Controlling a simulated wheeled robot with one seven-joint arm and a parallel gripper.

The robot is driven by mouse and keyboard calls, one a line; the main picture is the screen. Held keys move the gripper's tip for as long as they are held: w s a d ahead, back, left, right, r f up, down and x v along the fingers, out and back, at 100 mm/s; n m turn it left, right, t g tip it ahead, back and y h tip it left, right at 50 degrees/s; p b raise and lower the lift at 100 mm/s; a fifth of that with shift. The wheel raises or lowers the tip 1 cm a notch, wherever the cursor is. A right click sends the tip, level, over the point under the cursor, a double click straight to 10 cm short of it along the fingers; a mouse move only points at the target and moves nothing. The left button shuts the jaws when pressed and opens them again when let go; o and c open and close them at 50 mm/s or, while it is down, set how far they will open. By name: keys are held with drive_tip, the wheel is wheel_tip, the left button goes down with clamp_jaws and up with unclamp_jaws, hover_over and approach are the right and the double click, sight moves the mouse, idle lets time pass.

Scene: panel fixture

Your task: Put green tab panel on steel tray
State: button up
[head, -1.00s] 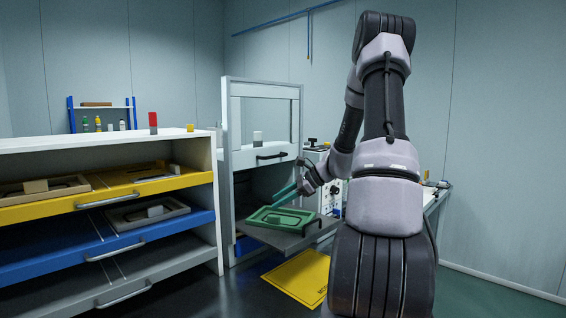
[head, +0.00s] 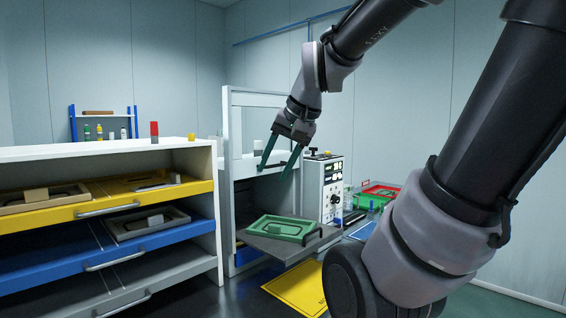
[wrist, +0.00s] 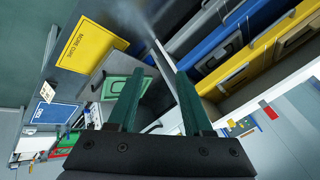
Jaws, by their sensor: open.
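The green tab panel (head: 281,228) is a shallow green frame with a raised tab. It lies on the grey steel-looking tray (head: 287,252) that sticks out from the open cabinet. In the wrist view the panel (wrist: 114,88) shows left of the fingers, partly hidden by one. My gripper (head: 275,171) is open and empty, its green fingers pointing down, above the panel and in front of the cabinet's opening. In the wrist view, nothing is between the fingertips (wrist: 158,74).
A rack at left holds a yellow drawer (head: 110,203), a blue drawer (head: 62,263) and a grey drawer (head: 110,297), with wooden-framed panels in the upper two. A yellow floor mat (head: 300,287) lies below the tray. A control box (head: 322,190) stands right of the cabinet.

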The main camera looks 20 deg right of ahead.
drive_tip(key=s, duration=0.1)
drive_tip(key=s+n, duration=0.1)
drive_tip(key=s+r+t, duration=0.1)
drive_tip(key=shift+s+d+r+n, duration=0.1)
drive_tip(key=shift+d+n, duration=0.15)
drive_tip(key=shift+n, duration=0.05)
idle(1.1)
